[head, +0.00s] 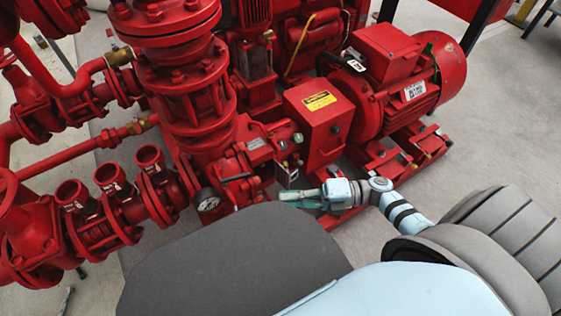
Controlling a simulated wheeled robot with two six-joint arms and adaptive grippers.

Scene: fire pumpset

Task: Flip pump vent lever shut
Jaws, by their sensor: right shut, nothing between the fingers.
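The red pump (232,155) stands in the middle of the head view, with a round pressure gauge (207,199) low on its front. Small brass and grey fittings (285,164) sit on its right side, beside the red box with a yellow label (320,118). I cannot tell for sure which small part is the vent lever or how it is set. My right gripper (282,197) has greenish fingers and points left, just below these fittings. It is shut and empty. Whether it touches the pump cannot be told. My left gripper is out of view.
A red motor (402,80) on a red base frame stands at the right back. Red pipes and valves (105,195) crowd the left. Grey floor (470,145) is open at the right. My own dark and light-blue body covers the bottom.

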